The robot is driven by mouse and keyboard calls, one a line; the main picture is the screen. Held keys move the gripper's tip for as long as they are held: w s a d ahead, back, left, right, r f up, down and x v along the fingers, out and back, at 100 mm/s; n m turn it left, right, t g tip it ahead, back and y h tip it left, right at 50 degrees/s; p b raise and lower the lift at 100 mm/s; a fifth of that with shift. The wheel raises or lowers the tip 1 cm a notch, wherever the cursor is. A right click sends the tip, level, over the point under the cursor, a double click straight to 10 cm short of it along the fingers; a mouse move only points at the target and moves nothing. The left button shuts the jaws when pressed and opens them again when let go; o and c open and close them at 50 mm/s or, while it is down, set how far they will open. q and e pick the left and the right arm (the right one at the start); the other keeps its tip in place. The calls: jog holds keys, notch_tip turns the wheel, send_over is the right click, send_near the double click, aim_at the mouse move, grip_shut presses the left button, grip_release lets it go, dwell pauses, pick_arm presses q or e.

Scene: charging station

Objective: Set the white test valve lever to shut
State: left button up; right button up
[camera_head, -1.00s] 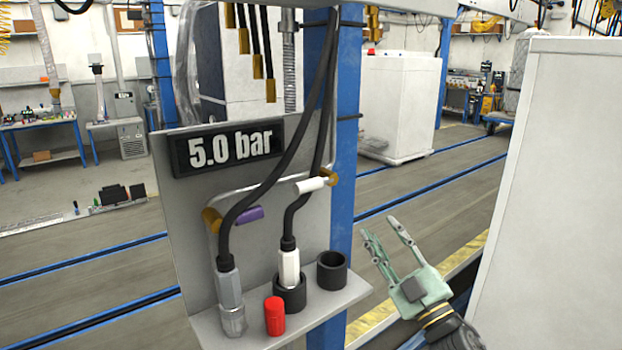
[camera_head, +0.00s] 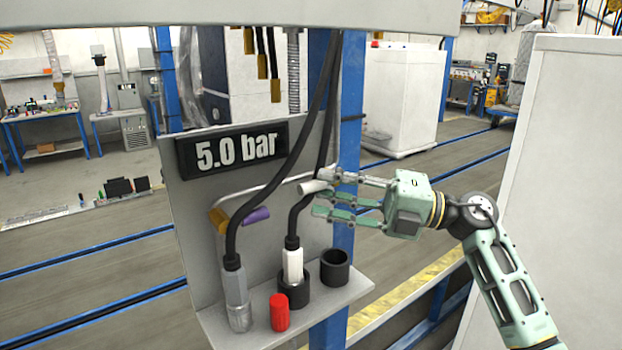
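The white test valve lever (camera_head: 313,187) sticks out to the left, roughly level, from its valve on the station's back plate, below and right of the display (camera_head: 232,148), which reads 5.0 bar. My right gripper (camera_head: 322,194) comes in from the right with its fingers spread. The upper finger is at the lever's right part and the lower finger is below it; I cannot tell whether they touch it. The fingers hide the lever's brass valve body. A purple lever (camera_head: 257,215) sits on a brass valve (camera_head: 219,219) to the left. My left gripper is not in view.
Below, a shelf (camera_head: 350,293) holds a grey connector (camera_head: 237,290), a white connector (camera_head: 293,266) in a black cup, an empty black cup (camera_head: 335,267) and a red cap (camera_head: 279,312). Black hoses (camera_head: 300,165) hang close left of the fingers. A blue post (camera_head: 348,140) stands behind.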

aim_at(320, 188)
jog(key=shift+w+a+r+p, duration=0.15)
jog(key=shift+a+p, duration=0.15)
jog(key=shift+a, duration=0.7)
jog(key=shift+w+a+r+p, duration=0.15)
jog(key=shift+a+p, duration=0.1)
jog(key=shift+a, duration=0.7)
grip_shut()
